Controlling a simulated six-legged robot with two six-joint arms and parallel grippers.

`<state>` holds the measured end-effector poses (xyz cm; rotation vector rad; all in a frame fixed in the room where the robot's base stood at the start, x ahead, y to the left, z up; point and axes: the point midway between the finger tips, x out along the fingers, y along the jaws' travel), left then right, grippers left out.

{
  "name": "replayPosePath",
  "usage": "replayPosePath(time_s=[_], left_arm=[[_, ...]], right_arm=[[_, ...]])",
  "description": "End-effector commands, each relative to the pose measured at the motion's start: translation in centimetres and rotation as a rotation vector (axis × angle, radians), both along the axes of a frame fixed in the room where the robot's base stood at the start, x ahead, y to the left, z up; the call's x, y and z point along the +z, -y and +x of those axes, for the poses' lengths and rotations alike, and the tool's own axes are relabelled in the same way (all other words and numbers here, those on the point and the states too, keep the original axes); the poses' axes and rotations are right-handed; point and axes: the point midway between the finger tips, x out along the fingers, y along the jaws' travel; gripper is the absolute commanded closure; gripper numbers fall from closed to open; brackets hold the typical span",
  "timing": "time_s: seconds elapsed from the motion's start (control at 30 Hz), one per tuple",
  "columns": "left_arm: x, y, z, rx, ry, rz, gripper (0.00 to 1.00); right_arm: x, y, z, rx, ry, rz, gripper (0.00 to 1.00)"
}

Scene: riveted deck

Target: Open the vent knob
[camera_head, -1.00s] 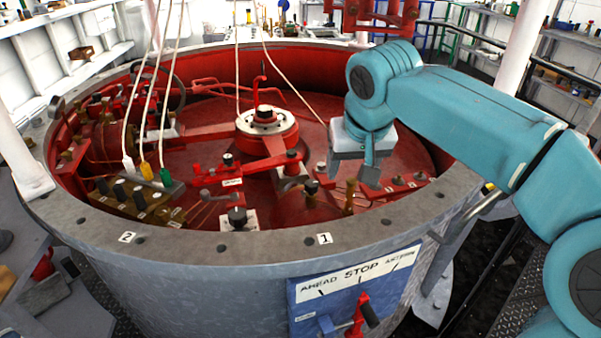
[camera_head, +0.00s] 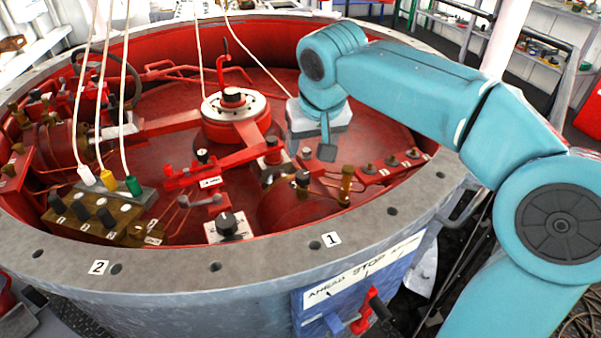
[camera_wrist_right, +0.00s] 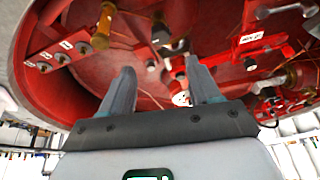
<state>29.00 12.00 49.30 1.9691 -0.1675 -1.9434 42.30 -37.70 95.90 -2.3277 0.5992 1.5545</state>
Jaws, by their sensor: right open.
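Several black knobs sit in the red tub. One large black knob on a white plate (camera_head: 229,225) is near the front rim, and a smaller black-topped one (camera_head: 302,180) stands beside a brass post (camera_head: 346,186). The labels are too small to read, so I cannot tell which is the vent knob. My right gripper (camera_head: 313,152) is open and empty over the right part of the tub, behind the brass post in the picture. In the right wrist view, its two fingers (camera_wrist_right: 161,90) are apart, with red tub fittings beyond them. My left gripper is not in view.
The grey bolted rim (camera_head: 160,268) surrounds the tub. A red hub (camera_head: 234,120) rises in the middle, and three corded plugs (camera_head: 108,181) stand at left. Small labelled fittings (camera_head: 392,160) line the right side. A blue STOP lever plate (camera_head: 360,285) is outside the front.

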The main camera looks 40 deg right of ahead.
Motion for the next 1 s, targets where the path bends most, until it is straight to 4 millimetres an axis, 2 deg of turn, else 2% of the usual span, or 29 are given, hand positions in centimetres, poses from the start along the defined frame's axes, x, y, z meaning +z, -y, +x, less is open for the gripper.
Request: replayPosePath(time_s=[0.03, 0.2, 0.4, 0.5, 0.67, 0.93, 1.0], left_arm=[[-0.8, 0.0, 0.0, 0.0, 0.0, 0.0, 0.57], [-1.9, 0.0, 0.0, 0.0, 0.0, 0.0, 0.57], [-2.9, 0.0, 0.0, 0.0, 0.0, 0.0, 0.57], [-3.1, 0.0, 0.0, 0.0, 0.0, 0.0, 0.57], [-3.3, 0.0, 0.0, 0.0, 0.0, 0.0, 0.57], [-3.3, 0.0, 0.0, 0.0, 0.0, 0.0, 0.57], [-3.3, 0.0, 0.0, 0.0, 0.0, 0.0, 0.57]], right_arm=[[-1.7, 0.2, 0.3, -0.001, -0.004, 0.0, 0.38], [-5.5, 0.9, 1.7, -0.001, -0.004, 0.0, 0.38], [-9.1, 1.6, 3.2, 0.0, -0.002, 0.0, 0.38], [-10.2, 1.8, 3.8, 0.001, -0.001, 0.0, 0.38], [-11.0, 2.0, 4.3, 0.0, 0.001, 0.0, 0.38], [-11.1, 2.0, 4.4, 0.0, 0.001, 0.0, 0.38], [-11.1, 2.0, 4.4, 0.0, 0.001, 0.0, 0.61]])
